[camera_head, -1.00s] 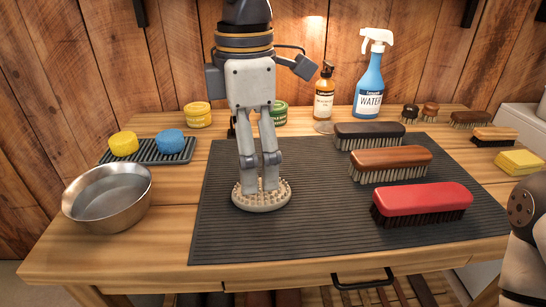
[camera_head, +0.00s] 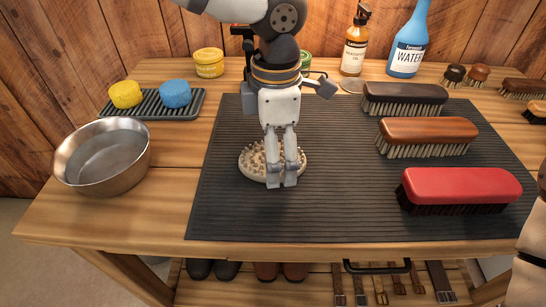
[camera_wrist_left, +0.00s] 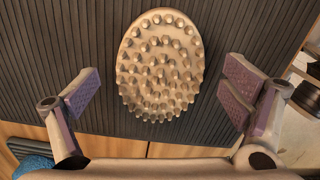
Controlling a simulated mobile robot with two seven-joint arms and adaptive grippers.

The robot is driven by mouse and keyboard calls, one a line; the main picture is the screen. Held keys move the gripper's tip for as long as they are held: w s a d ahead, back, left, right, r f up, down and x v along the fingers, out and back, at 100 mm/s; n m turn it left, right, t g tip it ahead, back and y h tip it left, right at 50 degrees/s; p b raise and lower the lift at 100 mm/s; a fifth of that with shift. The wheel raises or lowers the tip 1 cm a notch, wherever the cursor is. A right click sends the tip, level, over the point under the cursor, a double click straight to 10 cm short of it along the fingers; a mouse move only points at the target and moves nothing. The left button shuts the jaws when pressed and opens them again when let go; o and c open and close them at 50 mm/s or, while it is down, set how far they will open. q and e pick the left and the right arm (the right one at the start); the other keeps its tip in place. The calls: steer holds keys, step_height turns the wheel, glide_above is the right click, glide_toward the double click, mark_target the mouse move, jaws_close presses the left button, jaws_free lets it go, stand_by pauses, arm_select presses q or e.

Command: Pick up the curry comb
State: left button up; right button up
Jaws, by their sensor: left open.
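The curry comb (camera_head: 255,163) is a beige oval with rounded nubs facing up. It lies on the dark ribbed mat (camera_head: 225,215), left of the brushes. My left gripper (camera_head: 281,184) points down in front of it in the head view, its fingers hiding part of the comb's right side. In the left wrist view the comb (camera_wrist_left: 160,62) shows whole, between and a little beyond the two spread fingers of my left gripper (camera_wrist_left: 163,90). A gap shows on each side; neither pad touches it. The gripper is open and empty. My right gripper is out of view.
Black, brown and red brushes (camera_head: 460,185) stand on the mat's right side. A metal bowl (camera_head: 103,160) and a rack (camera_head: 150,106) with yellow and blue sponges are at left. Tins and bottles (camera_head: 355,45) stand at the back. The mat's front left is clear.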

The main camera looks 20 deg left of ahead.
arm_select(q)
steer(key=shift+r, duration=0.1)
steer(key=c, duration=1.4)
